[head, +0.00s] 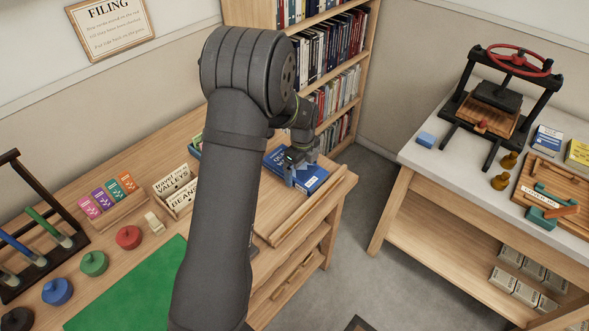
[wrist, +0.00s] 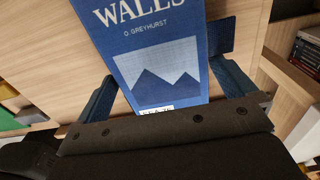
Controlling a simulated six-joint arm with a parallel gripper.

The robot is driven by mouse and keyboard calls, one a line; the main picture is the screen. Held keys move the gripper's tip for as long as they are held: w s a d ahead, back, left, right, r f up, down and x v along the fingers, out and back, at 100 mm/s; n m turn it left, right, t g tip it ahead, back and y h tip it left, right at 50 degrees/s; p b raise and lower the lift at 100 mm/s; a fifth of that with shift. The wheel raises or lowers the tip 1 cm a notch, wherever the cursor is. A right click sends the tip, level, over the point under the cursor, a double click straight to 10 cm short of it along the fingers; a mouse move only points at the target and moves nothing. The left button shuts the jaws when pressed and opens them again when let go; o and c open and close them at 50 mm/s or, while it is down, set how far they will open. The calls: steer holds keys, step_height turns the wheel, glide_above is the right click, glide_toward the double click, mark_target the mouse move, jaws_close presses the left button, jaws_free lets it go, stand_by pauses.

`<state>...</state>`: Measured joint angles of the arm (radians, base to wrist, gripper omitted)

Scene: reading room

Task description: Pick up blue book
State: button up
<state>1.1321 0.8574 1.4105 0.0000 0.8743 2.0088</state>
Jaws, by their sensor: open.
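The blue book (head: 316,177) lies cover up near the right end of the wooden desk, partly hidden by my gripper (head: 300,177) in the head view. In the wrist view the blue book (wrist: 160,45) shows white title lettering, an author line and a dark mountain picture. My gripper (wrist: 163,85) is open, with one finger on the left of the book and one on the right. The fingers are around the book's near end. I cannot tell whether either finger touches it.
A raised wooden ledge (head: 305,210) runs along the desk's right side. A card box (head: 176,190) stands left of my arm, and a green mat (head: 125,290) lies at the front. A bookcase (head: 335,75) stands behind. A side table (head: 450,155) holds a press (head: 500,95).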

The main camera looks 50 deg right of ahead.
steer(key=shift+f, duration=0.35)
steer(key=c, duration=1)
steer(key=shift+o, duration=0.2)
steer(key=shift+r, duration=0.1)
